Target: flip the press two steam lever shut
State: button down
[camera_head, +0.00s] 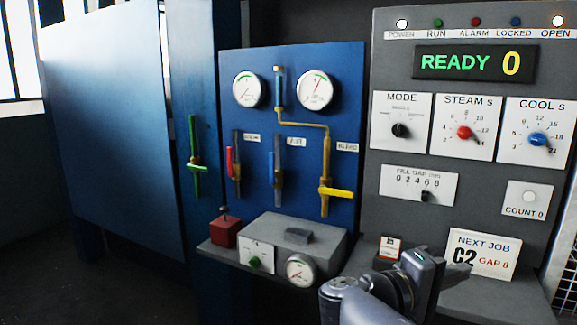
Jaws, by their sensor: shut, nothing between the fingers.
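A blue valve panel (300,110) stands in the middle of the view. The steam lever (230,162) is red and sits on the panel's left pipe, beside a label that seems to read STEAM. Its handle stands roughly upright, along the pipe. My gripper (456,275) is at the bottom right, in front of the grey console's ledge, well to the right of and lower than the red lever. It is shut, empty and apart from every lever. Its fingertips are dark and hard to make out.
A blue lever (271,168) stands upright and a yellow lever (338,193) lies across its pipe. A green lever (197,167) is farther left. A grey box (300,238) with a gauge, a red block (224,232) and a job card (482,254) occupy the ledges.

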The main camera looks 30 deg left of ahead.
aim_at(232, 172)
jog(key=i+j, duration=0.15)
jog(key=j, duration=0.45)
jog(key=i+j, duration=0.15)
jog(key=j, duration=0.45)
jog(key=i+j, duration=0.15)
jog(key=j, duration=0.45)
jog(key=i+j, duration=0.15)
jog(key=j, duration=0.4)
jog(key=i+j, duration=0.1)
jog(key=j, duration=0.5)
jog(key=i+j, duration=0.15)
jog(key=j, duration=0.45)
jog(key=i+j, duration=0.15)
jog(key=j, duration=0.45)
jog(key=i+j, duration=0.15)
jog(key=j, duration=0.45)
